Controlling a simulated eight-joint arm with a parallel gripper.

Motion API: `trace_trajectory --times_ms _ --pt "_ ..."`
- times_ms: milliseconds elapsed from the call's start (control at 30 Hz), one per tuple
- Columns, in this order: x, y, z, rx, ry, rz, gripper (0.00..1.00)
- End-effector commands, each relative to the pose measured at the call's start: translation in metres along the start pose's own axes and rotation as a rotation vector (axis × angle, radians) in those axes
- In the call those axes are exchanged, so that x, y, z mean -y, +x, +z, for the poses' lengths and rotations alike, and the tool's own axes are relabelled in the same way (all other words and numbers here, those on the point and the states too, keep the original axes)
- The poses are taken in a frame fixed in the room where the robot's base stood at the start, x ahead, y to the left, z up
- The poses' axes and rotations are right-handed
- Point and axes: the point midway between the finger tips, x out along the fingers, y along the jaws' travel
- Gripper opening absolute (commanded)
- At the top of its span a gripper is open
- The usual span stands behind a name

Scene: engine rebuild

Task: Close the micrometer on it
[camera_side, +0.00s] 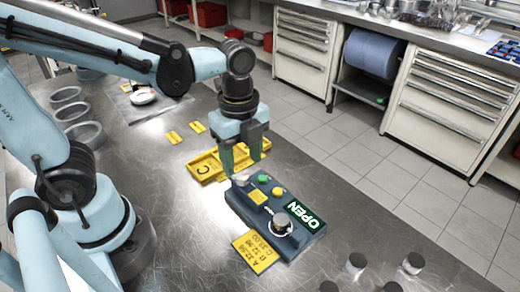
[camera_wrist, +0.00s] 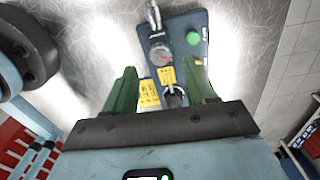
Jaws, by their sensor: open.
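The micrometer station is a dark blue-grey box (camera_side: 275,215) on the metal bench, with a lit display (camera_side: 305,219) reading "OPEN". A silver round knob (camera_side: 281,224), yellow and green buttons and a yellow label sit on its top. A small silver piece (camera_side: 241,180) is at its far left end; I cannot tell whether a part is held there. My gripper (camera_side: 243,164) is open, pointing down just above and behind that end, fingers apart. In the wrist view the box (camera_wrist: 178,30) lies ahead of and between the green fingers (camera_wrist: 160,75). The gripper looks empty.
A yellow tray (camera_side: 205,166) is behind the station, close to my gripper. A yellow number card (camera_side: 255,252) lies at its front left. Dark cylinders (camera_side: 413,263) stand at the front right. Grey rings (camera_side: 85,133) sit at the left. Bare bench is right of the tray.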

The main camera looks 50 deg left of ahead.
Motion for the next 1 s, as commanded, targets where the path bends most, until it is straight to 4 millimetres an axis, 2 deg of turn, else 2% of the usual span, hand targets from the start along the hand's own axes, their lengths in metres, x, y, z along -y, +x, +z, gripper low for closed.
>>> trace_trajectory --times_ms 100,333,800,833,1000 --pt "0.0 0.015 0.0 0.0 0.0 0.0 0.56" --pt "0.001 0.035 0.0 0.0 0.0 0.0 0.56" --pt "0.0 0.042 0.0 0.0 -0.001 0.0 0.56" --pt "0.0 0.042 0.0 0.0 -0.001 0.0 0.54" --pt "0.0 0.042 0.0 0.0 -0.001 0.0 0.28"
